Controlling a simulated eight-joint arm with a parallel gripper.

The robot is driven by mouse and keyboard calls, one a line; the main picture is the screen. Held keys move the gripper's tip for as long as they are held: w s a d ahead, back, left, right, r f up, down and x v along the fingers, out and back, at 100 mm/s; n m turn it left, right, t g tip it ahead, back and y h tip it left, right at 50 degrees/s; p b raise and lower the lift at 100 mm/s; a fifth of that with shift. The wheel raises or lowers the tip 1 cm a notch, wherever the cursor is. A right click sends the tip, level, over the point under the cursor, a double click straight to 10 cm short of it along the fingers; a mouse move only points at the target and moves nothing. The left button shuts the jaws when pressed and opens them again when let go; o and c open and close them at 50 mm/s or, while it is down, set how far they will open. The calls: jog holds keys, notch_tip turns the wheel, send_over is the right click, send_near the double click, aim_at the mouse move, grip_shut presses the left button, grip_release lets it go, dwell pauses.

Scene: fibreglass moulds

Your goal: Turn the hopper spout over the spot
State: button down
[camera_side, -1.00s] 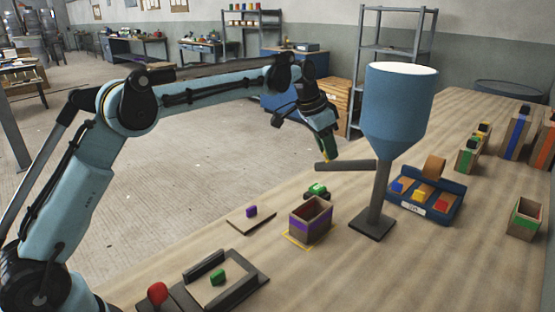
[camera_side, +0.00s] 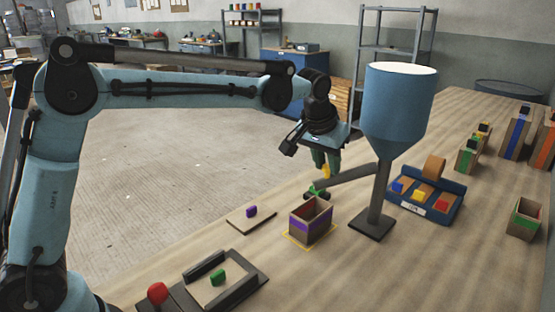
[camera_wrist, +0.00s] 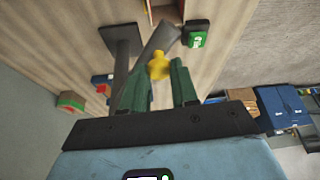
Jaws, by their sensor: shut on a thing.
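A blue hopper (camera_side: 398,105) stands on a grey post with a dark foot. Its dark grey spout (camera_side: 345,178) reaches left and toward the camera, its end behind and above the box; it also shows in the wrist view (camera_wrist: 155,45). My gripper (camera_side: 325,174) is shut on the spout's yellow knob (camera_wrist: 158,66), between the green fingers in the wrist view. The spot is a yellow outline (camera_side: 292,239) on the table, with an open box (camera_side: 310,220) with a purple band standing on it. The spout's end is short of the box opening.
A small green thing (camera_side: 316,193) sits behind the box, near the spout's end. A blue rack (camera_side: 427,200) of coloured blocks stands right of the hopper.

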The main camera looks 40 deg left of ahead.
jog(key=shift+s+d, duration=0.1)
dwell(0.3)
jog(key=c, duration=0.9)
grip_release()
jog(key=shift+o, duration=0.2)
jog(key=v, duration=1.2)
jog(key=shift+r, duration=0.1)
jog(key=s+a+f+t, duration=0.1)
jog(key=s+a+f, duration=0.1)
jog(key=s+f, duration=0.2)
jog(key=s+a+f, duration=0.3)
jog(key=s+f, duration=0.2)
jog(key=s, duration=0.3)
jog(key=s+a+f+m+t, duration=0.1)
jog(key=s+a+f, duration=0.2)
jog(key=s+f, duration=0.2)
jog(key=shift+s+f+t, duration=0.25)
jog(key=shift+s+t, duration=0.05)
jog(key=shift+s, duration=0.75)
